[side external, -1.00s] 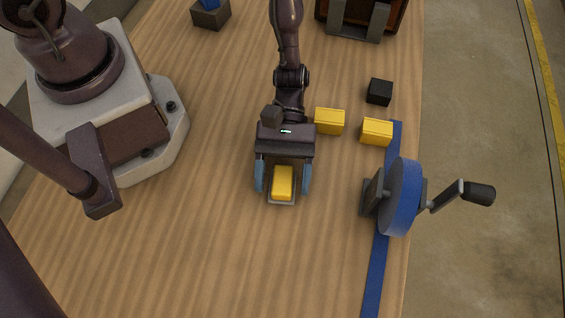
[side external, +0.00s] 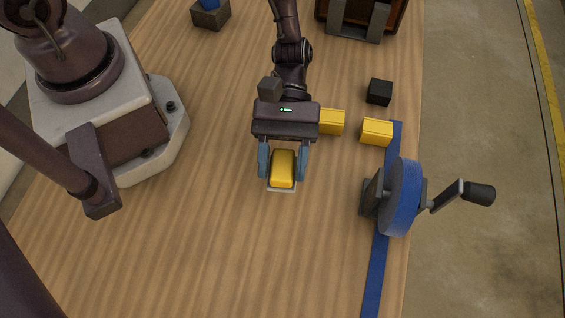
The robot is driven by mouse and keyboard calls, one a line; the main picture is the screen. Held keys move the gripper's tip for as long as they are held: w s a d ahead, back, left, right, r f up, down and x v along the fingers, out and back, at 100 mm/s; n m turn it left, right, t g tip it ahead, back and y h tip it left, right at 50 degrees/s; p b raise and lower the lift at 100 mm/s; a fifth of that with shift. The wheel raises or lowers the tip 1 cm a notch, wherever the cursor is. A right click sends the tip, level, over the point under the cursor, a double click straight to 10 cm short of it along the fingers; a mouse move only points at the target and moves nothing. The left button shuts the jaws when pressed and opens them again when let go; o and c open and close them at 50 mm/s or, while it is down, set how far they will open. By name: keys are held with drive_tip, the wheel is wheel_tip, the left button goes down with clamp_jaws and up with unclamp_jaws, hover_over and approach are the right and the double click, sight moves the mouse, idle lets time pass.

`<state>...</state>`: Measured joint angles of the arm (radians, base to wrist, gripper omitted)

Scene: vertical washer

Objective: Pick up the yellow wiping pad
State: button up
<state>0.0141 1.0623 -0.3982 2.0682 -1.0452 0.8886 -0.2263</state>
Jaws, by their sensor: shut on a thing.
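The yellow wiping pad (side external: 283,169) is a small yellow block between the blue fingers of my gripper (side external: 283,164), near the middle of the table. The gripper is shut on it, one finger on each side. A pale grey flat piece (side external: 281,190) shows just under the pad's near edge. I cannot tell how far above the table the pad is.
Two yellow blocks, one behind the gripper (side external: 332,121) and one further right (side external: 377,131), lie near a black cube (side external: 379,92). A blue wheel with a crank (side external: 401,197) stands on the right edge over a blue strip (side external: 376,275).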

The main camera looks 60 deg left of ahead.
sight(283, 163)
drive_tip(key=shift+r, duration=2.25)
drive_tip(key=shift+w, duration=0.1)
